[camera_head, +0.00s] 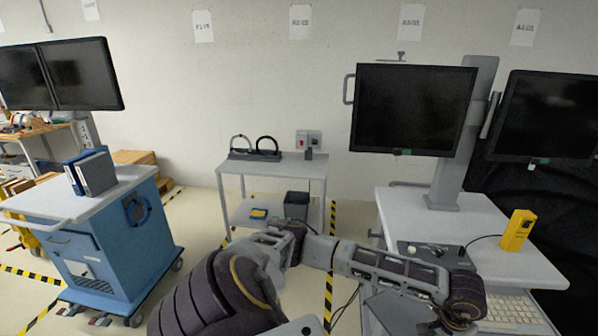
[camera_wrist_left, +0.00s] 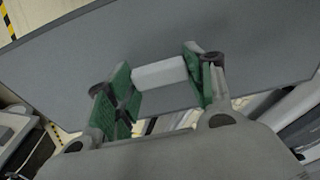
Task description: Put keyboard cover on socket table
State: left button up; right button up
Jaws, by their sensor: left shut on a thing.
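In the left wrist view my left gripper (camera_wrist_left: 158,76) has its green-padded fingers shut on a light grey handle-like block. The block sits on a wide, flat dark grey panel (camera_wrist_left: 85,62), which I take to be the keyboard cover. In the head view my left arm reaches across to the right, over the front of the monitor cart, and its gripper is not clearly visible. My right gripper is not in view.
Two black rings on a stand (camera_head: 255,150) occupy the socket table's back; its front top is clear. The monitor cart (camera_head: 440,225) carries a yellow device (camera_head: 518,230), with a keyboard (camera_head: 512,309) below. A blue cart (camera_head: 100,235) stands left. A dark bin (camera_head: 297,203) is on the table's lower shelf.

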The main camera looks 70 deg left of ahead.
aim_at(288, 170)
jog(key=j+u, duration=0.1)
jog(key=u, duration=0.85)
jog(key=i+j+u, duration=0.1)
jog(key=u, duration=0.85)
jog(key=i+j+u, duration=0.1)
jog(key=u, duration=0.85)
jog(key=i+j+u, duration=0.1)
jog(key=i, duration=0.5)
jog(key=i+z, duration=0.15)
jog(key=i, duration=0.2)
jog(key=i+j+z, duration=0.15)
jog(key=i, duration=0.15)
